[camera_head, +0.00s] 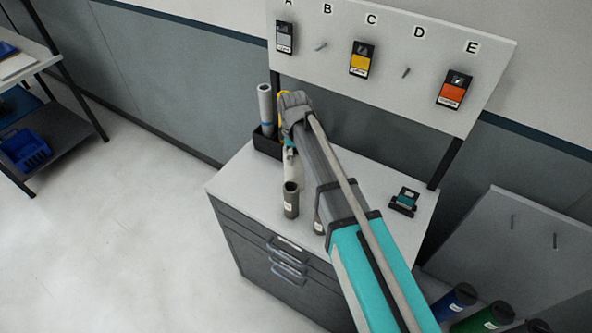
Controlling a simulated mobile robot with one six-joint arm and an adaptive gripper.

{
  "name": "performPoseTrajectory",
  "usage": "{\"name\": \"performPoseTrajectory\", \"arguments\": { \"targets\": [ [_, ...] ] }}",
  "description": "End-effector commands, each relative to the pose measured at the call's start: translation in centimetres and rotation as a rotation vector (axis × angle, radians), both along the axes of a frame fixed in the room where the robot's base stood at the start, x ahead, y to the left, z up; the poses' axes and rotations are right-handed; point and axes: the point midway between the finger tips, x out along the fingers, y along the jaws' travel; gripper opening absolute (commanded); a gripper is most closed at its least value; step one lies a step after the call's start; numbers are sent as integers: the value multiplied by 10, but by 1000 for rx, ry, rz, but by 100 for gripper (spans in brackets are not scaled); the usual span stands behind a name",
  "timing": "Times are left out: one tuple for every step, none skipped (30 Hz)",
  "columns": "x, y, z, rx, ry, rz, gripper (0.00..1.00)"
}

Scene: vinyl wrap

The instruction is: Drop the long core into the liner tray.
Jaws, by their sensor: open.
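A tall grey tube (265,103), which looks like the long core, stands upright at the back left of the cabinet top. Its lower end is inside a small black open box (266,145), which may be the liner tray; no label on it is readable. My gripper (289,153) is just right of the box, below the grey wrist of my arm. It is small and partly covered by my arm; its jaws are open, apart from the tall tube. A shorter dark tube (291,202) stands upright in front, near the cabinet's front edge.
The white-topped cabinet (237,184) has drawers. A small black and teal device (404,201) lies at right. A lettered board (390,62) with hanging packs rises behind. Coloured rolls (455,300) lie lower right. Floor at left is clear.

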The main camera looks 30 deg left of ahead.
Motion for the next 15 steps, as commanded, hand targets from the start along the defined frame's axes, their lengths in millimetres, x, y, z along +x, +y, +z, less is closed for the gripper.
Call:
{"name": "performPoseTrajectory", "arguments": {
  "targets": [
    [0,0,0,0,0,0,100],
    [0,0,0,0,0,0,100],
    [0,0,0,0,0,0,94],
    [0,0,0,0,0,0,89],
    [0,0,0,0,0,0,83],
    [0,0,0,0,0,0,76],
    [0,0,0,0,0,0,70],
    [0,0,0,0,0,0,65],
    [0,0,0,0,0,0,57],
    [0,0,0,0,0,0,52],
    [0,0,0,0,0,1,46],
    [0,0,0,0,0,1,39],
    [0,0,0,0,0,1,33],
    [0,0,0,0,0,1,28],
    [0,0,0,0,0,1,20]
  ]
}}
